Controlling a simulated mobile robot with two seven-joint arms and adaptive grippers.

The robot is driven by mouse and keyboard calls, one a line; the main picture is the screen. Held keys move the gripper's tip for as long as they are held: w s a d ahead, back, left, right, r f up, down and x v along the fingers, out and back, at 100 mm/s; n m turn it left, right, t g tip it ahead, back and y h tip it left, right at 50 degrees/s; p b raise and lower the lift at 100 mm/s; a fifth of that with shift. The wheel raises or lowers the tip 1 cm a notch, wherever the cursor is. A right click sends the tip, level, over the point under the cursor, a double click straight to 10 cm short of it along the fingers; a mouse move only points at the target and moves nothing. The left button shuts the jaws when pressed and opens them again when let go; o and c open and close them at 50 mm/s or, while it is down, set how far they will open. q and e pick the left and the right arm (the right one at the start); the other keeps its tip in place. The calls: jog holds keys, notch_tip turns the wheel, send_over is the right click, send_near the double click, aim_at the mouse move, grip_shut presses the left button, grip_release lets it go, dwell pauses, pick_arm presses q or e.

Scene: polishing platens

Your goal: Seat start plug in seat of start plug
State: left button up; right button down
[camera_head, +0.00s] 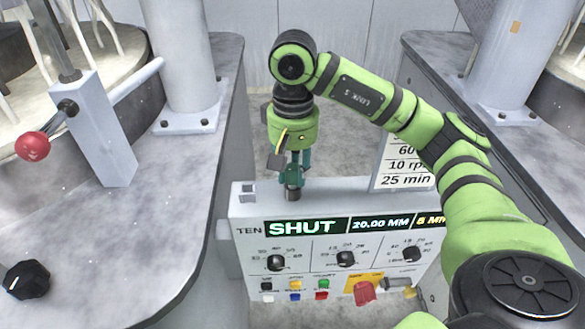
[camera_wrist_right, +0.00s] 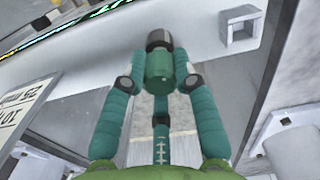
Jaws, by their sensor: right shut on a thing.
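My right gripper (camera_head: 292,176) is shut on the start plug, a short cylinder with a dark grey end (camera_head: 293,195) pointing down. In the right wrist view the plug (camera_wrist_right: 159,66) is teal with a dark cap, between the teal fingers (camera_wrist_right: 160,85). In the head view the plug is at the top edge of the console; whether it touches is unclear. A small square-holed block (camera_head: 248,187) sits on the console top, left of the plug, and also shows in the wrist view (camera_wrist_right: 240,27). I cannot tell whether it is the plug's seat. My left gripper is out of view.
The console front (camera_head: 320,240) carries a display reading SHUT (camera_head: 300,228), several black knobs and small coloured buttons. A red part (camera_head: 364,293) sits on an orange plate at its lower right. Grey machine tables flank the gap; a red-knobbed lever (camera_head: 33,146) stands at left.

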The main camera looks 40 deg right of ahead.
aim_at(292, 167)
jog(key=shift+s+a+f, duration=0.1)
jog(key=shift+f, duration=0.25)
jog(key=c, duration=0.9)
grip_release()
jog(key=shift+s+a, duration=0.1)
jog(key=shift+r, duration=0.45)
notch_tip(292, 167, up, 7)
jog(key=shift+r, duration=0.25)
